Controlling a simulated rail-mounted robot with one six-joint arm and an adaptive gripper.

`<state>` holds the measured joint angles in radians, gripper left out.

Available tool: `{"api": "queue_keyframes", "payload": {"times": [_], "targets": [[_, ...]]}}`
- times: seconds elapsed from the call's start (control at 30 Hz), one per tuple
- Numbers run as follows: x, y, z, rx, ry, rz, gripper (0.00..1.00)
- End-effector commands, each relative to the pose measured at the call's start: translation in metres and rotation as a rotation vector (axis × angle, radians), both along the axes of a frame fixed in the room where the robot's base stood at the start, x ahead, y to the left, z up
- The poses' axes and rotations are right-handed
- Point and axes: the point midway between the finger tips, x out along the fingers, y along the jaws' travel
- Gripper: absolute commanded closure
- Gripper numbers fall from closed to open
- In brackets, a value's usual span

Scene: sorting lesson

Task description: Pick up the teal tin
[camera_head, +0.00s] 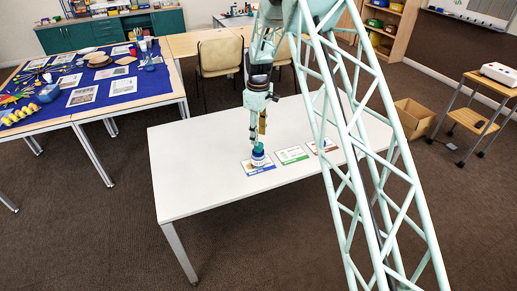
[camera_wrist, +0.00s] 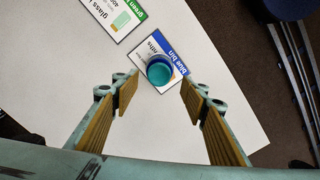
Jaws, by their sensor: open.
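The teal tin (camera_wrist: 162,71) shows from above in the wrist view as a round teal top with a blue edge. It stands on the blue-edged card (camera_wrist: 176,48), whose print reads "blue bin". In the head view the tin (camera_head: 258,150) is a small teal shape above a blue and white band; I cannot tell whether that band is a separate thing. My gripper (camera_wrist: 158,88) is open, with its two yellow-padded fingers apart on either side of the tin's line. In the head view my gripper (camera_head: 257,132) hangs just above the tin. I see no clear contact.
A green-edged card (camera_head: 292,155) and a red-brown-edged card (camera_head: 322,146) lie right of the blue card on the white table (camera_head: 190,165). The table's left part is clear. A blue-covered table (camera_head: 110,88) with many items stands at the left. Chairs (camera_head: 219,57) stand behind.

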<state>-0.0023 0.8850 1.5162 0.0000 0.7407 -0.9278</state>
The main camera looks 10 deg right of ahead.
Motion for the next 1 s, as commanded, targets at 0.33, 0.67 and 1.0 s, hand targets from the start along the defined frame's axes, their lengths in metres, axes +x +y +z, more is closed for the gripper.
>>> {"api": "queue_keyframes", "payload": {"times": [0.33, 0.67, 1.0], "targets": [[0.0, 0.0, -0.007, 0.0, 0.0, 0.0, 0.6], [0.0, 0.0, -0.014, 0.0, 0.0, 0.0, 0.6], [0.001, -0.001, -0.047, 0.0, 0.0, 0.0, 0.6]]}}
